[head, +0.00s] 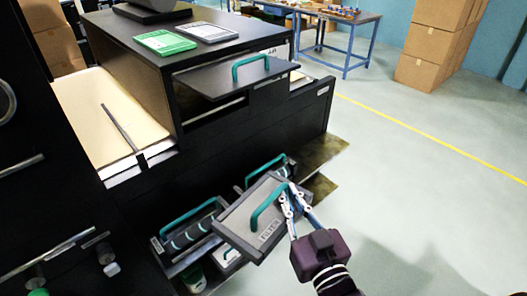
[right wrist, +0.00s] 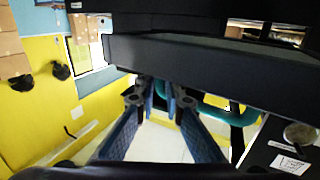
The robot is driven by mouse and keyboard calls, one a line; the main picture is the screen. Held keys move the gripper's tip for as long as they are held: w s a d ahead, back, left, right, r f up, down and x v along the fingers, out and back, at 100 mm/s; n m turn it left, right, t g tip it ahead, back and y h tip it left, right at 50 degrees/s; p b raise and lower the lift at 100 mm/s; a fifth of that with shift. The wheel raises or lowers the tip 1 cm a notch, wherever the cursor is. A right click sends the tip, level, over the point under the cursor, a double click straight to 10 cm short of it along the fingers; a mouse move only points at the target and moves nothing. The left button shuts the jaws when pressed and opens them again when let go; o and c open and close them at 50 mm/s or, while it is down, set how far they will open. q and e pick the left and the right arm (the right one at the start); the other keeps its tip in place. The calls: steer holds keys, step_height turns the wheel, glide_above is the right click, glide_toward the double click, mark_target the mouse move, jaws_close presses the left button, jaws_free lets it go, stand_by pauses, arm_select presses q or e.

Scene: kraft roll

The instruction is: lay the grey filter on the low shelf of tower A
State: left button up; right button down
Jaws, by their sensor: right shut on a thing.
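The grey filter (head: 240,219) is a flat framed panel with a teal handle and lettering on its face. My right gripper (head: 289,203) is shut on it at its right side, and the panel hangs tilted in front of the low part of the black machine (head: 230,126). In the right wrist view the fingers (right wrist: 160,92) close together just under a dark grey edge (right wrist: 210,62), with a teal handle behind. A low shelf area (head: 178,268) lies behind and left of the filter, partly hidden by it. I cannot read which tower is A. My left gripper is not in view.
A roller unit with a teal handle (head: 190,232) sits low, left of the filter. A dark panel with a teal handle (head: 230,78) juts out above. Green and grey packs (head: 165,43) lie on top. Cartons (head: 437,40) stand far right; the floor (head: 430,170) at right is clear.

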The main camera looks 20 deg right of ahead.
mark_target(228, 224)
steer(key=shift+a+r+n+g+y, duration=0.2)
steer(key=shift+a+n+g+y, duration=0.35)
steer(key=shift+a+n+y, duration=0.85)
steer(key=shift+a+r+n+g+y, duration=0.25)
steer(key=shift+a+n+g+y, duration=0.5)
steer(key=shift+a+y, duration=1.1)
steer(key=shift+a+r+n+g+y, duration=0.2)
steer(key=shift+a+n+g+y, duration=0.1)
steer(key=shift+a+n+y, duration=1.35)
steer(key=shift+a+r+n+g+y, duration=0.2)
steer(key=shift+a+n+g+y, duration=0.85)
steer(key=shift+a+g+y, duration=0.4)
steer(key=shift+a+r+n+g+y, duration=0.2)
steer(key=shift+a+n+g+y, duration=0.95)
steer(key=shift+a+y, duration=0.35)
steer(key=shift+a+n+g, duration=0.3)
steer(key=shift+a+g, duration=0.25)
steer(key=shift+g, duration=0.15)
steer(key=shift+y, duration=0.25)
steer(key=shift+g, duration=0.3)
